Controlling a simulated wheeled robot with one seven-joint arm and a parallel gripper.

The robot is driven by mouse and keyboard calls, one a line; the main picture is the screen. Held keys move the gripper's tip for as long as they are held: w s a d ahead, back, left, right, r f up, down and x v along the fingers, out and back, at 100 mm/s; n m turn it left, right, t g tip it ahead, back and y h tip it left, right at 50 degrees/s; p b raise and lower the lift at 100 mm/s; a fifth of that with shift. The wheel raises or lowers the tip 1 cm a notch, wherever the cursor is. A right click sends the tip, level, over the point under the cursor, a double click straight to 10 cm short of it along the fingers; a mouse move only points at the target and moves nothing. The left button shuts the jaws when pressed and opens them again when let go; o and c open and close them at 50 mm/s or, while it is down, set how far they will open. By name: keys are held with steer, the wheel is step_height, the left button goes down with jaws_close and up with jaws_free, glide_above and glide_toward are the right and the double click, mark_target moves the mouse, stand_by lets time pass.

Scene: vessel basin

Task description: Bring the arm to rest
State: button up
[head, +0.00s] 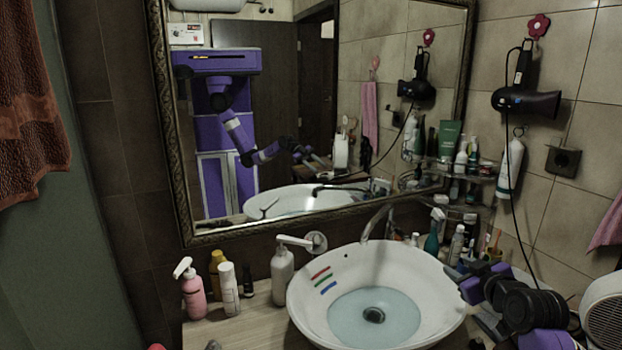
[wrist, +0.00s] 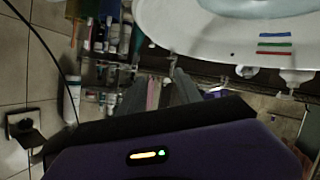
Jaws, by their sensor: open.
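My gripper (head: 464,282) is at the right rim of the white basin in the head view, with my purple and black arm reaching in from the lower right. In the wrist view its two grey fingers (wrist: 160,92) stand apart with nothing held between them. The basin (head: 300,295) holds pale blue water around a dark drain. Red, green and blue stripes mark its inner left wall. The basin also shows at the top right of the wrist view (wrist: 165,25). Whether the gripper touches the rim cannot be told.
A faucet (head: 375,222) rises behind the basin. A soap dispenser (head: 282,273), pink pump bottle (head: 192,293) and white bottle (head: 229,288) stand left on the counter. Several bottles crowd the back right. A hair dryer (head: 527,102) hangs with its cord near my arm. A mirror (head: 285,65) reflects me.

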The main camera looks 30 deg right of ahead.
steer(key=s+a+f+m+t+h+b, duration=0.1)
steer(key=s+a+m+t, duration=0.15)
steer(key=a, duration=0.95)
steer(key=s+a+f+m+t+h, duration=0.1)
steer(key=s+a+f+m+t, duration=0.2)
steer(key=a, duration=0.9)
steer(key=s+a+f+n+g+y, duration=0.1)
steer(key=s+a+n+y, duration=0.1)
steer(key=s+a, duration=0.4)
steer(key=s+a+f+n+g+y+b, duration=0.1)
steer(key=s+a+f+n+y, duration=0.1)
steer(key=s+a, duration=0.5)
steer(key=s+a+f+n+g+y+b, duration=0.1)
steer(key=s+a+y, duration=0.3)
steer(key=s, duration=1.2)
steer(key=a+n, duration=0.1)
steer(key=a, duration=0.2)
steer(key=shift+f, duration=0.3)
